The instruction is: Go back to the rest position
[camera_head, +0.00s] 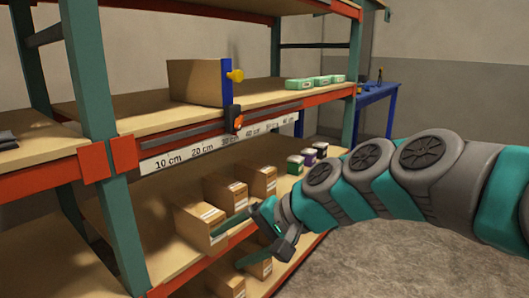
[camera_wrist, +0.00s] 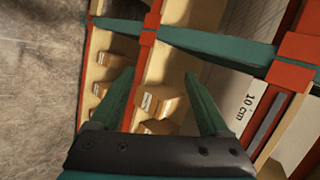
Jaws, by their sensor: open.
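My gripper (camera_head: 240,243) is open and empty in the head view, with its green fingers spread in front of the shelf's lower levels. My teal and grey arm reaches in from the right. In the wrist view my gripper (camera_wrist: 158,88) shows two fingers apart with nothing between them but the boxes and shelf behind. The nearest cardboard box (camera_head: 198,226) is just left of and behind the fingertips in the head view. I cannot tell the exact gap between them.
The shelf (camera_head: 97,100) has teal posts and orange beams. A ruler strip (camera_head: 215,145) runs along one beam. A blue table (camera_head: 377,97) stands behind. Floor at right is open.

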